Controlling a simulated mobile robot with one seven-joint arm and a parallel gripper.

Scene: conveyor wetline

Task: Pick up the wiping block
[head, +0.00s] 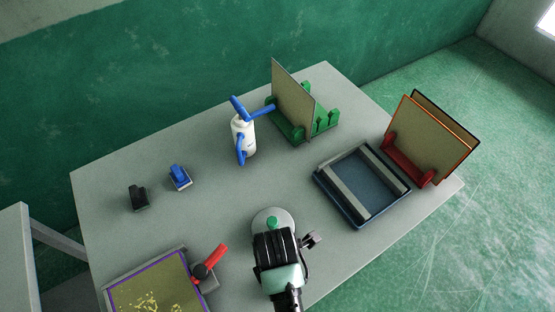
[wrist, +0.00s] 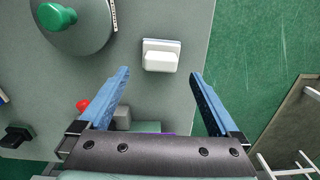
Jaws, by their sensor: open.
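A white block on a thin pale blue and white base, which looks like the wiping block (wrist: 160,56), lies on the grey table in the wrist view. My gripper (wrist: 160,74) is open and empty, with one blue finger on each side of the block's place in the picture. The block appears just ahead of the fingertips; its height gap to them is hard to judge. In the head view my wrist covers that part of the table, and I cannot make out the block there.
A grey disc with a green knob (wrist: 58,16) lies close by. The head view shows a blue-handled block (head: 180,177), a black block (head: 138,197), a spray bottle (head: 243,135), a blue tray (head: 322,180), green and red racks holding boards, and a red-handled tool (head: 215,260).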

